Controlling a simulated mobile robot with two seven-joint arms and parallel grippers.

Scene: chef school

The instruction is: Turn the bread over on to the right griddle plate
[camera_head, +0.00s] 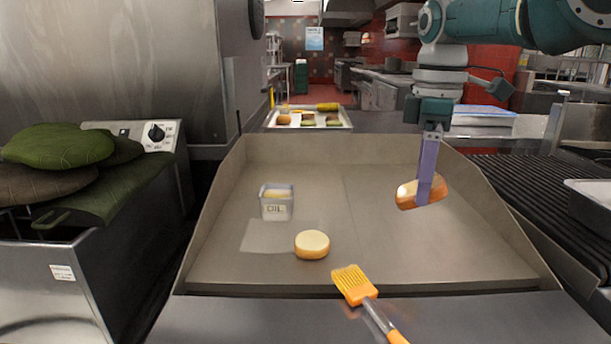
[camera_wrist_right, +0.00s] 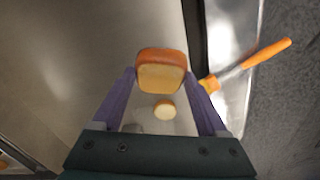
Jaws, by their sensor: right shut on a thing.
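My right gripper (camera_head: 430,190) points down over the right part of the griddle, with its purple fingers shut on a bread bun half (camera_head: 407,194). The held bun is tilted, with its brown crust and pale cut face both showing. In the right wrist view the bun (camera_wrist_right: 161,70) sits between the two fingertips. The other bread piece (camera_head: 312,244) lies on the griddle (camera_head: 380,262) left of the middle, pale face up; it also shows in the right wrist view (camera_wrist_right: 164,110). A faint seam runs down the griddle between its left and right plates. My left gripper is not in view.
An oil container (camera_head: 276,203) stands on the left plate. An orange brush (camera_head: 356,285) lies at the griddle's front edge. A tray (camera_head: 342,123) with food stands behind the griddle. Green mitts (camera_head: 60,147) lie at left. The right plate below the bun is clear.

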